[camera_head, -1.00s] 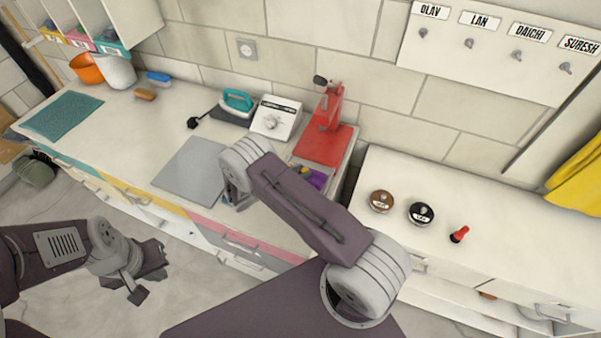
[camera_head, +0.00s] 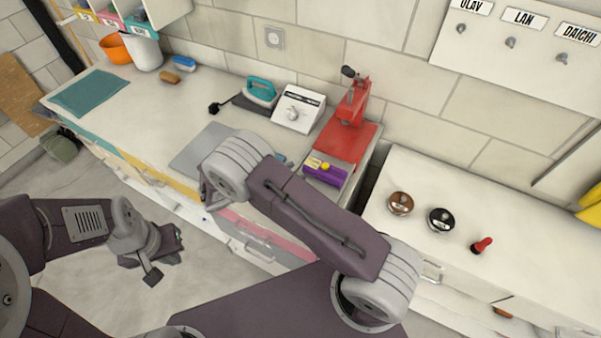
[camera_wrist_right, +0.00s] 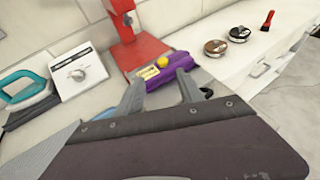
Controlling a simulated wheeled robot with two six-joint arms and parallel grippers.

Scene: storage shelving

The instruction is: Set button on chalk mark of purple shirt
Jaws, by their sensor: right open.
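The purple shirt (camera_head: 325,175) lies as a small folded bundle at the front of the red press in the head view. It also shows in the right wrist view (camera_wrist_right: 180,66). A round yellow piece (camera_wrist_right: 162,62) and a pale yellow label-like patch (camera_wrist_right: 150,73) are on it. I cannot tell whether the yellow piece is the button, and I make out no chalk mark. My right gripper (camera_wrist_right: 160,92) is open and empty, its fingers just short of the shirt. In the head view my right arm hides it. My left gripper (camera_head: 152,262) hangs over the floor, away from the counter.
A red press (camera_head: 350,112), white dial box (camera_head: 298,108) and teal iron (camera_head: 260,92) stand behind. Brown (camera_head: 400,203) and black (camera_head: 440,219) round tins and a red-handled tool (camera_head: 482,245) are on the right counter. A gap separates the counters.

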